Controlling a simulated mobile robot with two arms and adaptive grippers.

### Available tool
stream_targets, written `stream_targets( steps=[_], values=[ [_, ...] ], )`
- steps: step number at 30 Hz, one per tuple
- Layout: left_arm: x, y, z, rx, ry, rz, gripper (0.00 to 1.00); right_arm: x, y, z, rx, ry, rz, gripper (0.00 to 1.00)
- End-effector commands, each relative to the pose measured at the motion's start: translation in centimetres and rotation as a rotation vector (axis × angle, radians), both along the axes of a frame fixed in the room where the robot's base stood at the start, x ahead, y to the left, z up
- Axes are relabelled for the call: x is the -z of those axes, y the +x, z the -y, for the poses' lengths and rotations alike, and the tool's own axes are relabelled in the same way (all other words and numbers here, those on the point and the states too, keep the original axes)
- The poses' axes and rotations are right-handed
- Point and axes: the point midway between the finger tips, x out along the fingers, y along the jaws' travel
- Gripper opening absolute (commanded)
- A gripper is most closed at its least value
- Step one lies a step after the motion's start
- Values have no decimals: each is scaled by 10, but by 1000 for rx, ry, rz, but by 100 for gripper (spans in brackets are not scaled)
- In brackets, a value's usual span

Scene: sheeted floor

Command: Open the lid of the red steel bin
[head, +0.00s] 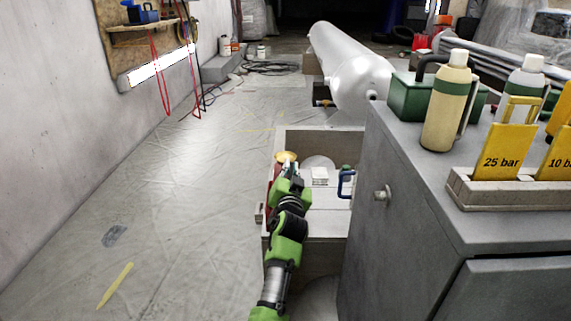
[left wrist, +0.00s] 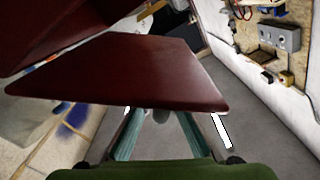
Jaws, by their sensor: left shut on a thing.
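The red steel bin (head: 270,190) shows only as a narrow red strip beside my left gripper (head: 288,170) in the head view; my arm hides most of it. In the left wrist view a dark red panel, seemingly the lid (left wrist: 130,72), lies across the fingers of my left gripper (left wrist: 158,120). The fingers are shut on its near edge. A second dark red surface (left wrist: 50,30), seemingly the bin's body, is at upper left, with a wedge-shaped gap between the two. My right gripper is not in view.
A grey cabinet (head: 400,200) with bottles and yellow signs stands close on the right. A pale wooden crate (head: 320,235) is beside the gripper, with a blue-handled item (head: 346,183). A silver cylinder (head: 350,70) lies behind. The sheeted floor (head: 170,190) at left is mostly clear.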

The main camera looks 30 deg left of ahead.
Motion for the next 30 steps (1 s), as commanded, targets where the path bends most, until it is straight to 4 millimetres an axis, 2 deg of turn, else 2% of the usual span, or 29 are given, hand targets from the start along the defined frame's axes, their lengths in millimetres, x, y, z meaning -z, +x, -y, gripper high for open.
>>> stream_targets(
  steps=[1, 8, 21, 30],
  values=[
    [-7, 3, 6, 6, 38, -18, 0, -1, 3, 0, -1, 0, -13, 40],
    [-10, 13, 21, 7, 225, -131, 0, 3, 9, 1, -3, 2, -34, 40],
    [-7, 32, 51, 6, 559, -335, 0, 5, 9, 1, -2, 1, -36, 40],
    [-1, 39, 64, 6, 704, -425, 0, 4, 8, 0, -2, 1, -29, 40]
  ],
)
